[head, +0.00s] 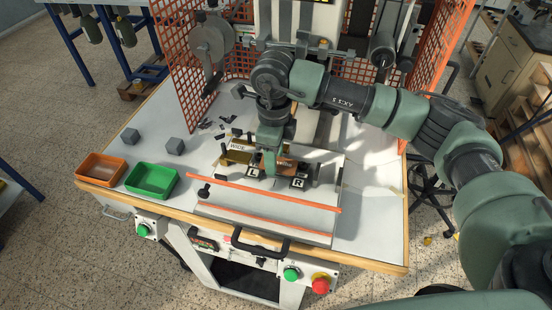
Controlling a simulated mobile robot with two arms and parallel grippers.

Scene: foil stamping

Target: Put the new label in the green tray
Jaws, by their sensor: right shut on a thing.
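The green tray (152,180) sits at the left front of the white table, empty as far as I can see. My right gripper (269,172) reaches down at the stamping machine's bed, far to the right of the tray. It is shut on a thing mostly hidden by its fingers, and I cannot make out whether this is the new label. A white label-like piece with dark letters (237,148) lies just left of the gripper. Dark blocks marked R (298,183) stand beside the fingers. My left gripper is not in view.
An orange tray (101,168) stands left of the green one. Grey cubes (175,146) and dark scraps lie behind the trays. An orange bar (280,194) crosses the bed's front. Orange mesh guards (205,95) flank the machine. The table between green tray and bed is clear.

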